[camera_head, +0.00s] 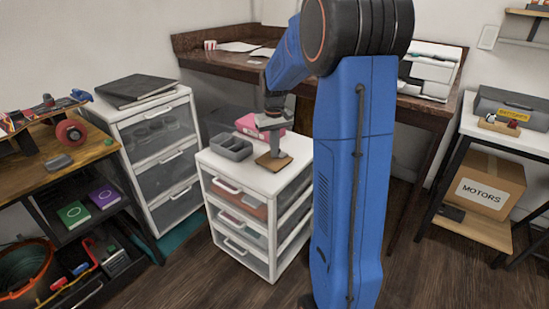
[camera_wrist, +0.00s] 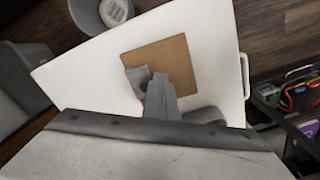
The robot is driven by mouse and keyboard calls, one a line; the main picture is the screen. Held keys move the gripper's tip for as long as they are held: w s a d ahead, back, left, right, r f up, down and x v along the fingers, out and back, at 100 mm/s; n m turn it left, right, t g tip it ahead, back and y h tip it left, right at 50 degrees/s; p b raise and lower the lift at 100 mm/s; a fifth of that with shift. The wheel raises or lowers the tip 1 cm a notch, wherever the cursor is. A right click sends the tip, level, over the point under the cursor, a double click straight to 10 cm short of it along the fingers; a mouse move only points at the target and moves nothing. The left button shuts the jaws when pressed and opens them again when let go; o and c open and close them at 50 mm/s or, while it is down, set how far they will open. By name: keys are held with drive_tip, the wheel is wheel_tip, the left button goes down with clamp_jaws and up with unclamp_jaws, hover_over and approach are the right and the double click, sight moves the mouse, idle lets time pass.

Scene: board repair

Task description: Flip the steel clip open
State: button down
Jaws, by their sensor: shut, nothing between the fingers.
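A brown square pad (camera_head: 268,164) lies on top of the white drawer unit (camera_head: 213,160); it also shows in the wrist view (camera_wrist: 180,55). A small grey piece (camera_wrist: 137,77), possibly the steel clip, shows at the pad's left edge in the wrist view. I cannot tell whether it is open or closed. My gripper (camera_head: 281,152) points down over the pad in the head view. In the wrist view its fingers (camera_wrist: 160,84) are together and empty, just beside the grey piece. Whether they touch it is unclear, and the fingers and wrist hide part of this area.
A grey divided tray (camera_head: 231,148) and a pink box (camera_head: 255,123) stand on the same unit, close to my gripper. Another drawer unit (camera_head: 160,130) is to the left. A workbench (camera_head: 35,155) is farther left, and a shelf with a MOTORS box (camera_head: 482,188) is at the right.

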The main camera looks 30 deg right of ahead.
drive_tip(key=shift+w+d, duration=0.1)
drive_tip(key=shift+d, duration=0.15)
drive_tip(key=shift+a, duration=0.1)
idle(0.3)
drive_tip(key=shift+s+a+r, duration=0.3)
drive_tip(key=shift+a+r, duration=0.25)
drive_tip(key=shift+a, duration=0.05)
wheel_tip(320, 180, up, 8)
idle(1.0)
drive_tip(key=shift+a, duration=0.1)
idle(0.4)
